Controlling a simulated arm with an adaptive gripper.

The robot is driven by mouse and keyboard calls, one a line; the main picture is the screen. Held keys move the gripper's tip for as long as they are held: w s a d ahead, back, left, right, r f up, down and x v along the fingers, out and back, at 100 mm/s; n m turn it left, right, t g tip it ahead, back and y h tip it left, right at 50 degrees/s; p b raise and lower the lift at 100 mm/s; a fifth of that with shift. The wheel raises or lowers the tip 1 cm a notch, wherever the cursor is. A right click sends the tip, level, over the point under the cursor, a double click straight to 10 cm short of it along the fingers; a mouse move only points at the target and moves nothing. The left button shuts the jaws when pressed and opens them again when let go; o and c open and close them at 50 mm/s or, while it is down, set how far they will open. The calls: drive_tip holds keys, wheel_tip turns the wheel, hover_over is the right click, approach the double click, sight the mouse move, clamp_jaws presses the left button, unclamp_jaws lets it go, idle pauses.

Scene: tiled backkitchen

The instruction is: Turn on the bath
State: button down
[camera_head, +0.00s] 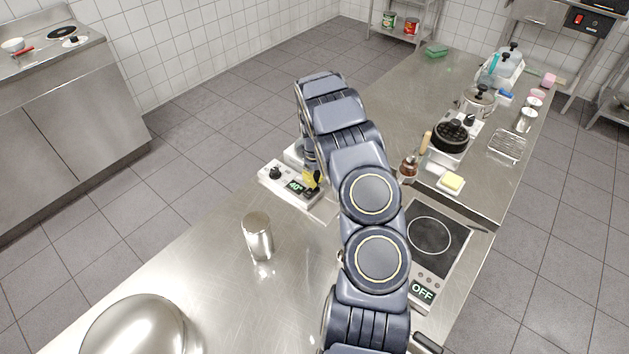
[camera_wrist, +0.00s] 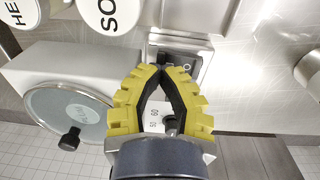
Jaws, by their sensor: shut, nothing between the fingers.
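The bath (camera_head: 270,182) is a white box on the steel counter, left of my arm in the head view. Its front has a black knob (camera_head: 275,173) and a lit display (camera_head: 295,186) reading about 40°. My gripper (camera_head: 315,182), with yellow fingers, is low over the display end and hides part of the bath. In the wrist view my gripper (camera_wrist: 161,70) is shut and empty. Its tips are at a dark framed panel with a black switch-like part (camera_wrist: 170,58); I cannot tell whether they touch it. Dial markings (camera_wrist: 155,118) show between the fingers.
In the wrist view, round lettered lids (camera_wrist: 105,12) and a glass-like lid (camera_wrist: 68,108) are close by. A steel cylinder (camera_head: 257,236) and a dome (camera_head: 140,330) stand front left. A hob (camera_head: 428,238) marked OFF is right of my arm. The counter between cylinder and bath is clear.

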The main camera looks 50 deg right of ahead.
drive_tip(key=shift+d+r, duration=0.15)
drive_tip(key=shift+r, duration=0.2)
wheel_tip(320, 180, up, 14)
drive_tip(key=d, duration=0.1)
drive_tip(key=shift+d, duration=0.4)
drive_tip(key=shift+f, duration=0.1)
idle(0.4)
